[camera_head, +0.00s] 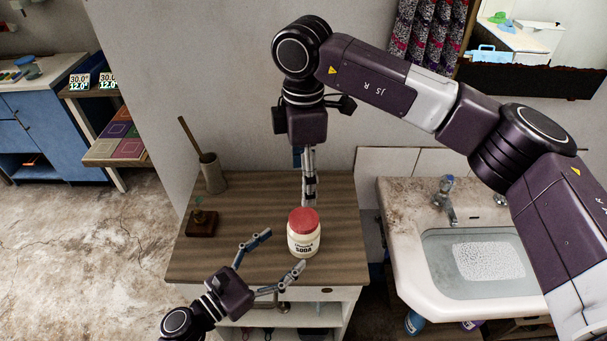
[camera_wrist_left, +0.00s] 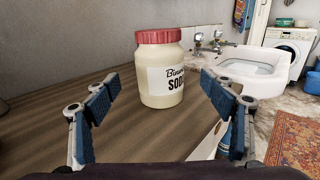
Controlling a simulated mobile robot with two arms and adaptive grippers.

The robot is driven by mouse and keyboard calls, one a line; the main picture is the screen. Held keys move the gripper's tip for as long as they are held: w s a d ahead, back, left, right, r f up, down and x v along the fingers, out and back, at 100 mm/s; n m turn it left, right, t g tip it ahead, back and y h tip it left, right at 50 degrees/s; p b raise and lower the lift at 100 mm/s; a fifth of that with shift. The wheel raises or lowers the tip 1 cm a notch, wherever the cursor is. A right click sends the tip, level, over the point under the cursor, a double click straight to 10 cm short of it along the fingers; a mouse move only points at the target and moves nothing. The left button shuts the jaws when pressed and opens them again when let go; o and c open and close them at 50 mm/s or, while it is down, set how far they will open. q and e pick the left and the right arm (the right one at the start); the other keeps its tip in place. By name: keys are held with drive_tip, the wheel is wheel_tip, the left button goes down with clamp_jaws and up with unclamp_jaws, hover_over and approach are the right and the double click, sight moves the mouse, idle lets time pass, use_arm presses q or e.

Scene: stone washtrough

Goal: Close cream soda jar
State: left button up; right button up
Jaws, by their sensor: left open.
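The cream soda jar (camera_head: 303,242) stands upright near the front right of the wooden counter, its label facing front. Its red lid (camera_head: 303,219) sits on top; I cannot tell how tightly. The jar (camera_wrist_left: 161,85) and lid (camera_wrist_left: 158,36) also show in the left wrist view. My left gripper (camera_head: 285,250) is open in front and to the left of the jar, its fingers spread toward it. In the left wrist view the jar appears between the two fingers, beyond them.
The wooden counter (camera_head: 240,247) also holds a brush in a holder (camera_head: 212,174) and a small brown block (camera_head: 202,224) at the left. A stone sink (camera_head: 405,262) with a tap (camera_head: 447,205) stands to the right.

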use_arm(q)
drive_tip(key=shift+v, duration=2.2)
